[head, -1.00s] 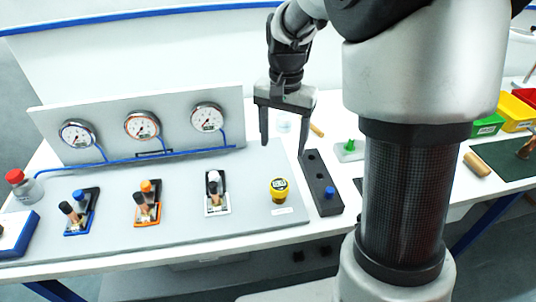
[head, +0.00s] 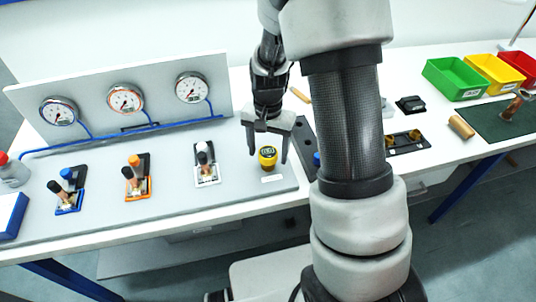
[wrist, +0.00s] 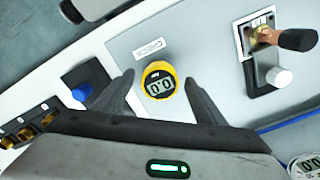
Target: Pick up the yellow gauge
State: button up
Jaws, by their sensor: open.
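The yellow gauge (head: 267,157) is a small round unit with a dark display, standing on the right end of the grey panel. In the wrist view the yellow gauge (wrist: 159,80) shows its digits and lies between and just beyond the fingertips. My gripper (head: 268,158) is open around the gauge's position, one finger to each side. In the wrist view my gripper (wrist: 158,80) has its fingers spread with clear gaps to the gauge. I cannot tell how far its tips are above the panel.
Left of the gauge stands a valve with a white knob (head: 202,147); orange (head: 134,160) and blue (head: 66,173) ones stand farther left. Dial gauges (head: 192,88) are on the upright board behind. A dark block with a blue knob (wrist: 82,91) is close on the other side.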

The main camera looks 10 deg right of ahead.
jog(key=shift+f, duration=0.5)
